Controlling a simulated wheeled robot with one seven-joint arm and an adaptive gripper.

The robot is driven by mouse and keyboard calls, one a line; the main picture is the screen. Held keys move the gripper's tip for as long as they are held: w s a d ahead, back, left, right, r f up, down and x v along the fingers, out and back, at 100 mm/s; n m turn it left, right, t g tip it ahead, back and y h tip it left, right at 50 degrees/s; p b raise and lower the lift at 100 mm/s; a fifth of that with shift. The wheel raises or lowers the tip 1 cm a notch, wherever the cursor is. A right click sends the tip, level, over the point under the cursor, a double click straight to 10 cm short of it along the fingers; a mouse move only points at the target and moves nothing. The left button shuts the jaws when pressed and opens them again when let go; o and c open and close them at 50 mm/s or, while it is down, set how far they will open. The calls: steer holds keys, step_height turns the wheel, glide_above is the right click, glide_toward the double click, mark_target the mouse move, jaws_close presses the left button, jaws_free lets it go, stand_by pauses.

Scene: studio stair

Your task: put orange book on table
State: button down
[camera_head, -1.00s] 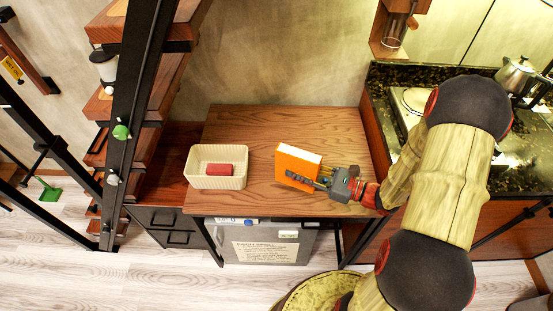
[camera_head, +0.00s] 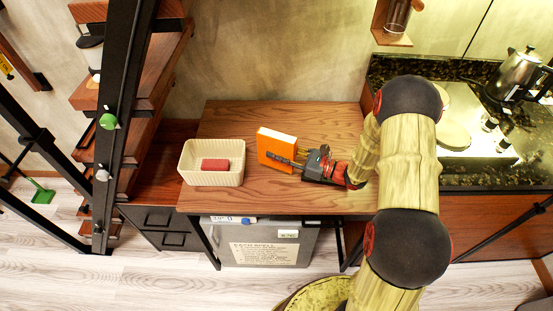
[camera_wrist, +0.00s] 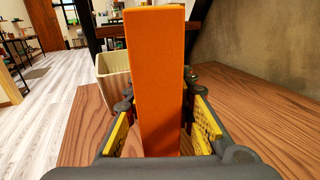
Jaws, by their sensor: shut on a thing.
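The orange book (camera_head: 275,146) stands upright at the middle of the wooden table (camera_head: 330,120), with its pale page edges facing up. I cannot tell whether its lower edge touches the tabletop. My gripper (camera_head: 298,158) comes in from the right and is shut on the book. In the wrist view the orange book (camera_wrist: 155,75) fills the middle, between the yellow-padded fingers of my gripper (camera_wrist: 160,130). The book hides part of the table behind it.
A cream basket (camera_head: 212,176) with a red block (camera_head: 215,165) inside stands at the table's left, close to the book. A black-framed shelf (camera_head: 125,100) rises at the left. A dark counter with a kettle (camera_head: 517,72) is at the right. The table's back is clear.

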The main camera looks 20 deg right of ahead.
steer(key=shift+w+f+b, duration=0.15)
steer(key=shift+f+b, duration=0.4)
steer(key=shift+f, duration=0.4)
steer(key=shift+w+f+b, duration=0.15)
steer(key=shift+f+b, duration=0.35)
steer(key=shift+f, duration=0.4)
steer(key=shift+f, duration=0.1)
steer(key=c, duration=1.6)
jaws_free()
steer(key=shift+o, duration=0.5)
steer(key=shift+r, duration=0.2)
steer(key=p+v, duration=0.2)
steer(key=v, duration=0.4)
steer(key=shift+v, duration=0.8)
